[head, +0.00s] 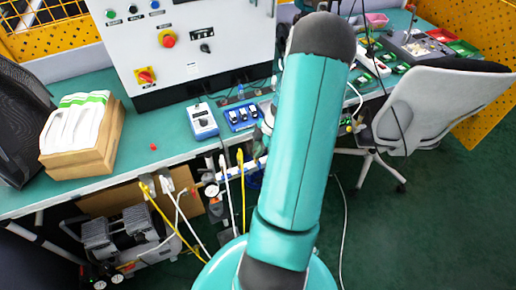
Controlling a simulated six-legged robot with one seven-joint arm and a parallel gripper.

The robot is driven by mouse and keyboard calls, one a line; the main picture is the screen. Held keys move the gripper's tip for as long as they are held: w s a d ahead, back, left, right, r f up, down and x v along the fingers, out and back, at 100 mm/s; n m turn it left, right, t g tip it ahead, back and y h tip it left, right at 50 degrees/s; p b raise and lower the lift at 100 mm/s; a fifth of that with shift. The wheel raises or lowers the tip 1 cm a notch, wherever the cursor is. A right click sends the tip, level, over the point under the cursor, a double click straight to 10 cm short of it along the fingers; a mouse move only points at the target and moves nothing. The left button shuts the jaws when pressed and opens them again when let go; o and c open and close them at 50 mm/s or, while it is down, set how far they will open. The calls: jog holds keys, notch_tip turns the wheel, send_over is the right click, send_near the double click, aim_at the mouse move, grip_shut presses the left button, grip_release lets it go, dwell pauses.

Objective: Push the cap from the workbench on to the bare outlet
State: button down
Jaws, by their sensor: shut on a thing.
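A small red piece (153,147), which looks like a cap, lies on the green workbench (130,180) to the right of a wooden box. A round gauge (212,190) and fittings show below the bench edge. I cannot pick out the bare outlet.
A wooden box (95,160) of white folders stands on the bench at left. A blue-grey meter (202,122) and a blue tray (243,117) stand near the arm. Yellow and white hoses hang below the edge. A compressor (130,235) is underneath; a chair (425,105) stands at right.

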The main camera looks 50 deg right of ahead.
jog(key=shift+f, duration=0.2)
jog(key=c, duration=1.3)
grip_release()
jog(key=shift+c, duration=0.2)
jog(key=v, duration=1.4)
jog(key=shift+w, duration=0.1)
